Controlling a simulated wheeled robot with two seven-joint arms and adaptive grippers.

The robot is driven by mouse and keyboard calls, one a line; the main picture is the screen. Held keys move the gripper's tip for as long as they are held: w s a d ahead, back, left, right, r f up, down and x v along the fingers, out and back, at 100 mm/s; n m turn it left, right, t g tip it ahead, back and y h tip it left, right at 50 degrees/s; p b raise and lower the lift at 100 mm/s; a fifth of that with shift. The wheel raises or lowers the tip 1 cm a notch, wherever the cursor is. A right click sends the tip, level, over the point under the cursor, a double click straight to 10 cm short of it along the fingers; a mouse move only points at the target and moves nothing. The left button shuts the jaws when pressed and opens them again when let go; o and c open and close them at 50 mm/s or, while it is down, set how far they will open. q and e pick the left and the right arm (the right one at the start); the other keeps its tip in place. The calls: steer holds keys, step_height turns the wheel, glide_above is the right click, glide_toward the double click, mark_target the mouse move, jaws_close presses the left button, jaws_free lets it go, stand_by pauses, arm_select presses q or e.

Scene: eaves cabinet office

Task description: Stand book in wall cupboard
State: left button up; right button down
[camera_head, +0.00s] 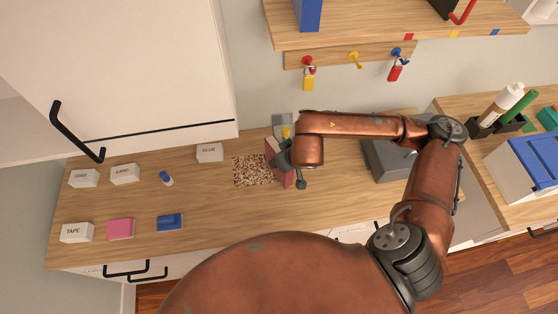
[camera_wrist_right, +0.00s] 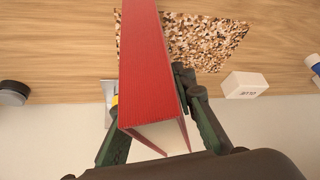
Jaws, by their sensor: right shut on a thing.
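A red book (camera_head: 284,178) with pale pages is upright in my right gripper (camera_head: 287,158), at the right edge of a speckled mat on the counter. I cannot tell whether its bottom touches the counter. In the right wrist view the book's red spine (camera_wrist_right: 148,60) runs between the fingers of the right gripper (camera_wrist_right: 150,95), which is shut on it. The white wall cupboard (camera_head: 130,50) with a black handle (camera_head: 75,132) hangs at the upper left. Its inside does not show. My left gripper is not in view.
The speckled mat (camera_head: 252,171) lies beside the book. White labelled boxes, including the glue box (camera_head: 209,152), a pink block (camera_head: 120,229) and a blue block (camera_head: 169,222) sit on the left counter. A hook rail (camera_head: 340,54) and a shelf (camera_head: 400,25) are above. A grey box (camera_head: 385,162) stands right.

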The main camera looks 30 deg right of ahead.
steer(key=shift+f, duration=0.3)
steer(key=shift+f, duration=0.15)
steer(key=c, duration=1.6)
jaws_free()
